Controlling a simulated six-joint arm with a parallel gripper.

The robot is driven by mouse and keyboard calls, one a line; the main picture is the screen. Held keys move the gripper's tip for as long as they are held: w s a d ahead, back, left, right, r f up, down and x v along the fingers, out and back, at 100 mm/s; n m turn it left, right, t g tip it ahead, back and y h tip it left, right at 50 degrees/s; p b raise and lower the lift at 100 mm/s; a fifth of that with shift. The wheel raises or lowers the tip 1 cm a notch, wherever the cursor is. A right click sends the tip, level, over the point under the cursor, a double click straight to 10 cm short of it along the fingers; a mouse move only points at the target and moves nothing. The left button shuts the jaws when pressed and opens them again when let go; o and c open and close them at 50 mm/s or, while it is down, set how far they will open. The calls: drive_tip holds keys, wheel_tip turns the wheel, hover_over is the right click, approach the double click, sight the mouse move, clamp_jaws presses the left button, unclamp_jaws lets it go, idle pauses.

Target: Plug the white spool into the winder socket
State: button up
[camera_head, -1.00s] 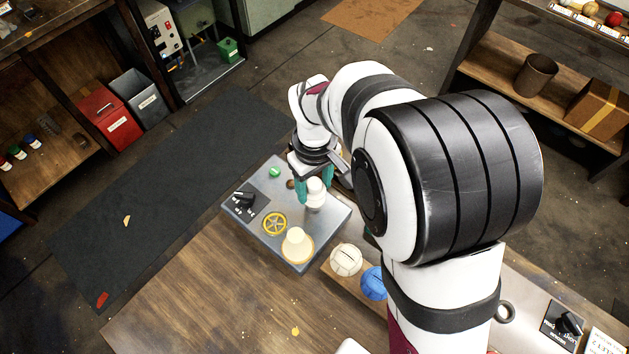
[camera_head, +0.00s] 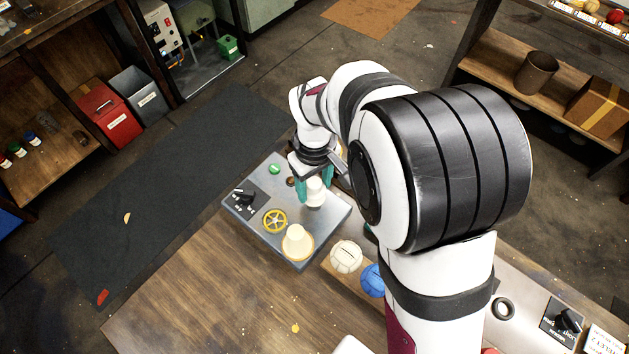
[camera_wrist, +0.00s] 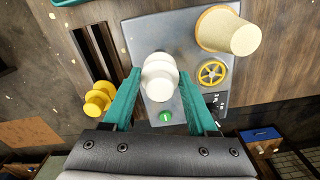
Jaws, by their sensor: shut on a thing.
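The white spool (camera_head: 315,191) is between the teal fingers of my gripper (camera_head: 314,188), over the grey winder panel (camera_head: 258,225). In the wrist view the white spool (camera_wrist: 159,77) stands between the teal fingers of my gripper (camera_wrist: 160,100), and its rounded top faces the camera. My gripper is shut on it. The spool hides the panel surface under it, so I cannot tell whether its lower end is in the socket.
On the panel are a cream cone (camera_head: 297,243), a yellow handwheel (camera_head: 275,220), a black switch (camera_head: 245,198) and a green button (camera_head: 275,169). A cream ball (camera_head: 346,257) and a blue ball (camera_head: 373,281) sit beside it. A yellow spool (camera_wrist: 98,98) lies left in the wrist view.

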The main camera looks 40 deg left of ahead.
drive_tip(key=shift+f, duration=0.45)
idle(0.4)
drive_tip(key=o, duration=1.3)
drive_tip(key=shift+o, duration=0.2)
drive_tip(key=shift+r, duration=0.1)
wheel_tip(320, 180, up, 16)
drive_tip(key=shift+f, duration=0.2)
